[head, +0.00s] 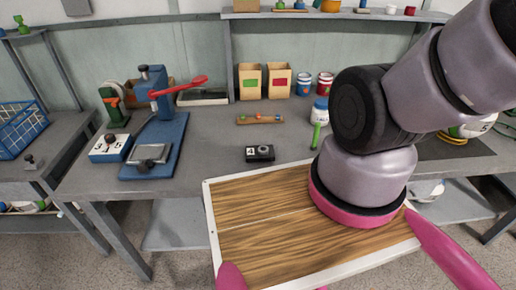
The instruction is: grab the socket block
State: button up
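A small black block (259,153) with a white label and a round light-coloured fitting on top sits near the front edge of the grey workbench, at the picture's middle. It looks like the socket block, though it is too small to be sure. It stands upright with clear bench around it. A blue-and-white block (110,147) with dark marks on top stands farther left, beside the blue press (168,135) with its red lever. My arm crosses the right side and leaves the picture at the upper right. My gripper is outside this view, and nothing visible touches either block.
A wooden strip with small coloured balls (260,118) lies behind the black block. Cardboard boxes (250,82) and tins (304,83) stand at the back. My wood-topped base fills the foreground.

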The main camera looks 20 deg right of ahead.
aim_at(254, 154)
jog(key=j+z, duration=0.25)
jog(key=j, duration=0.3)
jog(key=j+z, duration=0.25)
jog(key=j, duration=0.35)
jog(key=j+z, duration=0.25)
jog(key=j, duration=0.3)
jog(key=k+j+z, duration=0.2)
jog(key=j, duration=0.35)
jog(key=i+l, duration=0.1)
jog(key=l, duration=0.6)
jog(key=i+z, duration=0.05)
